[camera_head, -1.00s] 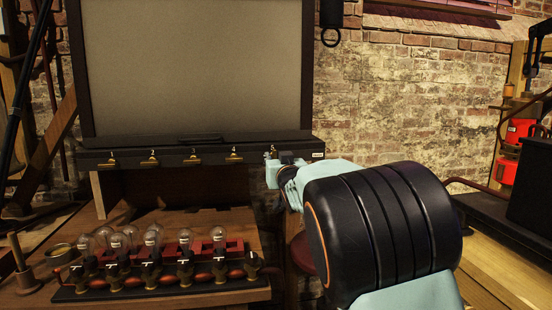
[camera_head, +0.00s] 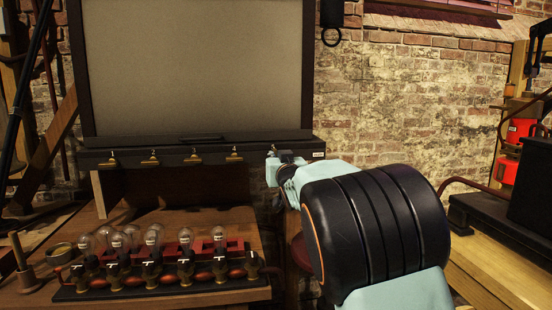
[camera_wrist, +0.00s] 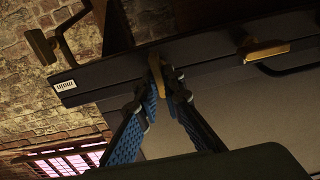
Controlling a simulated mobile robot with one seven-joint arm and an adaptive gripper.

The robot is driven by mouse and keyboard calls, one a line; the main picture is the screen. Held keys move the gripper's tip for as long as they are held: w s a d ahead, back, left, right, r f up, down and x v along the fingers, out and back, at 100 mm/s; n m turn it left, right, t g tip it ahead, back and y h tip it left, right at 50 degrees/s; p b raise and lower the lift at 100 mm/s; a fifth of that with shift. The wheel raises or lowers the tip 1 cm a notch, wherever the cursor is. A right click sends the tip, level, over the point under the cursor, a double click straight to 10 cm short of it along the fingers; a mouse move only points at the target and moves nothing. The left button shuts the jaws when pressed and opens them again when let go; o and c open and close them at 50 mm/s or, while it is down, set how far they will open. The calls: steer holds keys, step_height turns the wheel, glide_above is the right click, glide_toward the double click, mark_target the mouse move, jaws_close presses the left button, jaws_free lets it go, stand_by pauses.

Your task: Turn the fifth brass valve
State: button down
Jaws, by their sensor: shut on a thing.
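The dark case has a row of brass valves along its front edge (camera_head: 215,145). In the head view the first (camera_head: 112,162), second (camera_head: 152,160), third (camera_head: 193,158) and fourth (camera_head: 234,156) are in plain sight. The fifth, at the right end, is mostly hidden by my gripper (camera_head: 279,165). In the wrist view my gripper (camera_wrist: 166,92) has its blue-padded fingers closed around the fifth brass valve (camera_wrist: 156,72). Its brass handle shows between the fingertips. Another brass valve (camera_wrist: 264,48) lies to the right, apart from the fingers.
A rack of glass bulbs with brass-topped fittings (camera_head: 165,270) stands on the wooden bench below the case. A white label (camera_wrist: 66,86) marks the case's end.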

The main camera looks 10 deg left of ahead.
steer(key=shift+d+m, duration=0.1)
steer(key=shift+m, duration=0.2)
steer(key=shift+d+f+m+b, duration=0.15)
steer(key=shift+m+b, duration=2.4)
steer(key=shift+m, duration=1.75)
steer(key=shift+f+m+b, duration=0.1)
steer(key=shift+m+b, duration=2.4)
steer(key=shift+m, duration=1.8)
steer(key=c, duration=2.1)
jaws_free()
steer(key=shift+w, duration=0.1)
